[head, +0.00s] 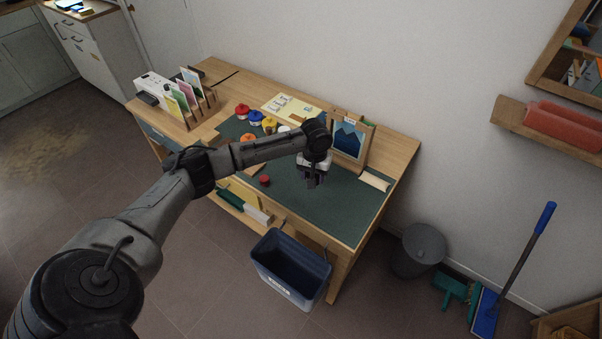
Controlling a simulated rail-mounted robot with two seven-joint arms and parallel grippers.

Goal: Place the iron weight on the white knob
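My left gripper (312,182) hangs fingers-down over the green mat (325,208) on the wooden desk. It is small and dark, and I cannot tell whether its fingers are open or hold anything. A white round thing (284,129), perhaps the white knob, shows partly behind my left forearm, at the end of a row of coloured knobs. I cannot make out the iron weight for certain; it may be hidden by my arm or gripper. My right gripper is not in view.
Red (242,110), blue (255,117) and yellow (269,125) knobs line the mat's back. A small red piece (265,180) lies left of the gripper. A framed picture (348,139) stands behind. The mat's front right is clear. A blue bin (279,276) stands below.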

